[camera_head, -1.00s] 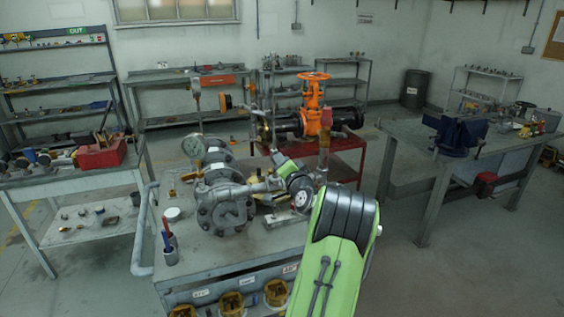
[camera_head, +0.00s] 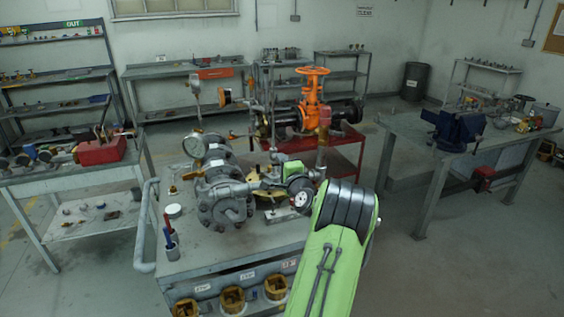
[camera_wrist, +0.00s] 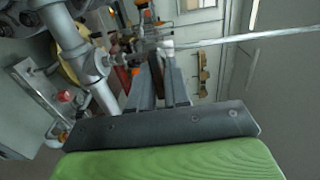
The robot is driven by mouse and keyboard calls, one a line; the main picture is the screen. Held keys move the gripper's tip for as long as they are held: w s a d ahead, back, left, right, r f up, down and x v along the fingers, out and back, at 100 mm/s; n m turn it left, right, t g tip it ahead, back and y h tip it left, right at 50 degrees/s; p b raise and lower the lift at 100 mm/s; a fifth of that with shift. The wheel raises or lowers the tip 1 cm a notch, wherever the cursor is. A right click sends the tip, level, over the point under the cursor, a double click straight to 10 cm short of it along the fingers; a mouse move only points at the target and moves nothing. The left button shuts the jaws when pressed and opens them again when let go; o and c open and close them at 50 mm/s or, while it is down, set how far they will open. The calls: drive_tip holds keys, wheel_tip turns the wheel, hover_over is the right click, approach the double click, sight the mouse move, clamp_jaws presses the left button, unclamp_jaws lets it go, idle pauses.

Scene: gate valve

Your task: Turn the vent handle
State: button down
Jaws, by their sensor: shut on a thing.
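In the head view my wrist (camera_head: 295,170) is beside this pipework, and my fingertips are hard to make out. In the wrist view my gripper (camera_wrist: 163,55) reaches forward, its two grey fingers close together. They are shut on a small pale part at their tips, which I take to be the vent handle (camera_wrist: 166,43). Its outline is largely hidden by the fingers. A grey pipe (camera_wrist: 92,65) passes close on the left.
An orange valve (camera_head: 313,97) stands on a red cart behind. A bench with a blue vise (camera_head: 455,132) is at the right. The floor between the benches is clear.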

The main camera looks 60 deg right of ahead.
drive_tip(key=shift+f, duration=0.1)
idle(0.3)
drive_tip(key=c, duration=1.2)
unclamp_jaws()
drive_tip(key=b+v, duration=0.4)
drive_tip(key=v, duration=1.1)
drive_tip(key=shift+s+a, duration=0.25)
drive_tip(key=shift+a, duration=0.05)
